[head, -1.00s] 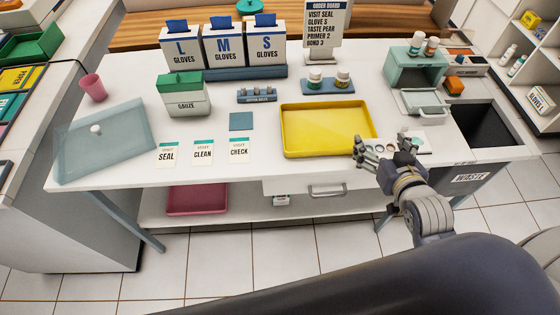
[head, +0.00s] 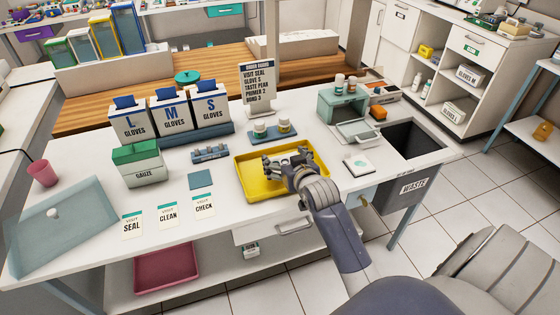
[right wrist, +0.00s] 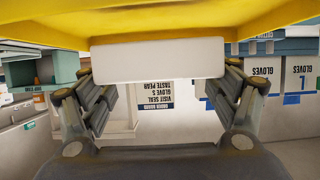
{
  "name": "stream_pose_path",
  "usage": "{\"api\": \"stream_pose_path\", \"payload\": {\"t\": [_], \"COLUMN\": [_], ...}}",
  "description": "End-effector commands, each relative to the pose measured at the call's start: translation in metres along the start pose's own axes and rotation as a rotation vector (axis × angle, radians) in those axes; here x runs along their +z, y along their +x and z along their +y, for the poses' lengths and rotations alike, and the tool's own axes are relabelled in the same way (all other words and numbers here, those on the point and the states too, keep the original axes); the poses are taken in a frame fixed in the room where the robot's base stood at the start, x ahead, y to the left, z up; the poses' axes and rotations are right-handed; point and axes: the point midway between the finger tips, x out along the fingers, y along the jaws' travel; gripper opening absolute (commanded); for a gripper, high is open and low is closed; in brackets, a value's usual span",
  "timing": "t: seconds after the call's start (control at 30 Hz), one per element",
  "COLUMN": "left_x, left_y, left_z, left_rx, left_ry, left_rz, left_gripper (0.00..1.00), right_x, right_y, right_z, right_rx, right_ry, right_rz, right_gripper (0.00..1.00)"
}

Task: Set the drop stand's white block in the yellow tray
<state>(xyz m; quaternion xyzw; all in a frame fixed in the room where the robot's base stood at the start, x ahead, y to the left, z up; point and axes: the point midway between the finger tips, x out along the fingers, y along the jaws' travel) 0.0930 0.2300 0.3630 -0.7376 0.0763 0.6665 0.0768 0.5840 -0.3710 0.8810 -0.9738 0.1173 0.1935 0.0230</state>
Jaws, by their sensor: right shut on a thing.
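The yellow tray (head: 243,187) lies on the white counter, and its yellow surface (right wrist: 160,14) also fills the top of the right wrist view. My right gripper (head: 284,160) is over the tray. It is shut on the white block (right wrist: 158,60), which spans between its two fingers in the right wrist view. The block is hidden by the fingers in the head view. I cannot tell whether the block touches the tray floor. My left gripper is not in view.
Behind the tray, a blue rack (head: 285,136) holds two small bottles. The blue square (head: 200,180) and label cards lie to the left.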

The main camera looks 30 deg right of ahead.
Motion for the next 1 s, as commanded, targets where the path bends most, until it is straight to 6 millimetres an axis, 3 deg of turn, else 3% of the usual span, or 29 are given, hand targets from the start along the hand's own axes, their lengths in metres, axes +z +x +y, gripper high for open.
{"api": "stream_pose_path", "payload": {"t": [0.1,0.23,0.53,0.97,1.0], "left_x": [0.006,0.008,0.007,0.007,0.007], "left_y": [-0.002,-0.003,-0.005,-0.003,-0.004], "left_z": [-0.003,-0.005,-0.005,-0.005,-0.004], "left_rx": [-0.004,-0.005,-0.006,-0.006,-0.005], "left_ry": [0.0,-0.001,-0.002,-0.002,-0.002], "left_rz": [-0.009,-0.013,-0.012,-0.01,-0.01], "left_gripper": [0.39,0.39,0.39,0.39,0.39], "right_x": [-0.008,-0.01,0.019,0.026,0.026], "right_y": [0.019,0.029,0.043,0.045,0.045], "right_z": [-0.001,-0.002,-0.002,-0.002,-0.002], "right_rx": [0.0,0.0,-0.001,-0.001,-0.001], "right_ry": [-0.001,-0.002,-0.001,-0.001,-0.001], "right_rz": [0.003,0.002,-0.001,0.002,0.0], "right_gripper": [0.52,0.52,0.52,0.52,0.9]}}
